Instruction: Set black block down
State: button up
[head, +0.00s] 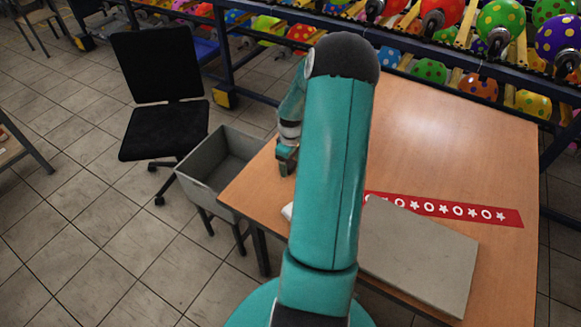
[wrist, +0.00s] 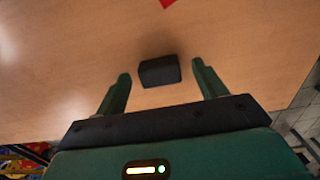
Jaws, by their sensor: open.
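The black block (wrist: 160,71) appears to rest on the wooden table (head: 440,140), with a soft shadow beside it. My gripper (wrist: 160,76) is open, one finger on each side of the block, with a visible gap on both sides. In the head view, my gripper (head: 287,158) is low over the table's left edge, partly behind my teal arm. I cannot make out the block in the head view.
A red strip with white stars and circles (head: 460,211) and a grey slab (head: 420,258) lie on the table. A grey bin (head: 205,185) and black chair (head: 160,95) stand to the left. The table's right and far areas are clear.

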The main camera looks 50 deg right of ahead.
jog(key=c, duration=1.1)
jog(key=shift+c, duration=0.2)
jog(key=shift+r, duration=0.15)
